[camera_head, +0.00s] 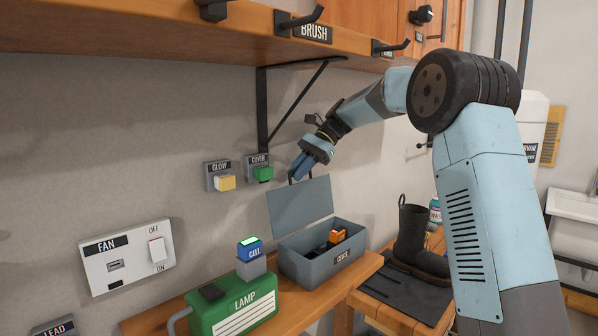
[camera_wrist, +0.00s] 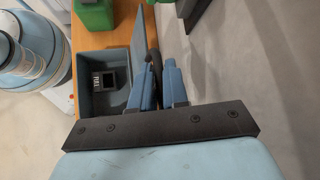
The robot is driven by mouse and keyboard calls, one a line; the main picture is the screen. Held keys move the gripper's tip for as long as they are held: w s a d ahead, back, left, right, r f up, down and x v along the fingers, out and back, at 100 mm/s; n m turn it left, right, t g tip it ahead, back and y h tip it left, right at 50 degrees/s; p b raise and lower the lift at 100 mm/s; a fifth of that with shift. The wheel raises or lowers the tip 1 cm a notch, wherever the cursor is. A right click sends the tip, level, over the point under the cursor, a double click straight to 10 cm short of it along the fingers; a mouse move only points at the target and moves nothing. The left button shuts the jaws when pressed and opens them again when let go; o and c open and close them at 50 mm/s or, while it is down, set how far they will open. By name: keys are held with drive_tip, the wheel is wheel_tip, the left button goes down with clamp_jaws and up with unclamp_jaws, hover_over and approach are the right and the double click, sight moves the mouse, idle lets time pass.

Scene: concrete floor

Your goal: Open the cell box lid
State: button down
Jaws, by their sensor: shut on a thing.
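The grey cell box (camera_head: 310,270), labelled CELLS, stands on the wooden shelf to the right of the lamp. Its lid (camera_head: 300,205) is up, standing steeply at the back of the box. My gripper (camera_head: 301,169) is at the lid's top edge, shut on the dark lid handle (camera_head: 291,180). In the wrist view my gripper (camera_wrist: 162,72) has its blue fingers on either side of the dark handle (camera_wrist: 154,62), beside the raised lid (camera_wrist: 138,66). The open cell box (camera_wrist: 110,102) shows a dark item inside; the head view shows an orange cell (camera_head: 337,236) in it.
A green lamp (camera_head: 232,306) with a blue cell (camera_head: 250,248) on top stands left of the box. GLOW (camera_head: 220,177) and COVER (camera_head: 258,168) switches are on the wall behind. A black bracket (camera_head: 263,110) and overhead shelf are close above my gripper. A boot (camera_head: 412,240) stands at right.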

drive_tip(key=shift+s+a+f, duration=0.1)
drive_tip(key=shift+a+f, duration=0.05)
drive_tip(key=shift+a, duration=0.1)
drive_tip(key=c, duration=1.3)
unclamp_jaws()
drive_tip(key=shift+f, duration=0.1)
drive_tip(key=shift+d, duration=0.1)
drive_tip(key=v, duration=1.4)
